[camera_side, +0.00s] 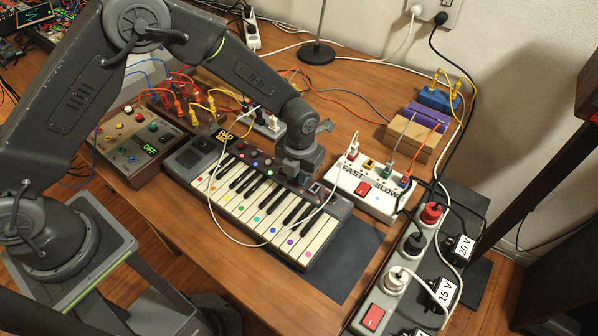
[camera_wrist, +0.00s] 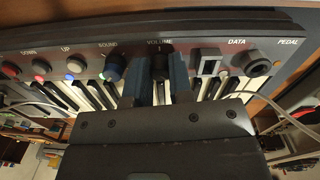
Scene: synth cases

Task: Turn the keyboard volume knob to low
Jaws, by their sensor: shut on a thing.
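The keyboard (camera_side: 262,222) lies on the wooden table, with colored dots on its white keys. My gripper (camera_side: 302,178) reaches down onto its control panel from above. In the wrist view, my gripper (camera_wrist: 159,80) has its two blue-padded fingers on either side of the black volume knob (camera_wrist: 160,66), under the word VOLUME, and is shut on it. I cannot tell which way the knob points. In the side view the gripper hides the knob.
A white cable (camera_side: 213,190) loops over the keys. A control box (camera_side: 142,142) reading OFF stands left of the keyboard. A white strip (camera_side: 368,190) marked FAST and SLOW stands to the right, near a grey power strip (camera_side: 398,290). A dark mat (camera_side: 345,265) lies bare beside the keyboard.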

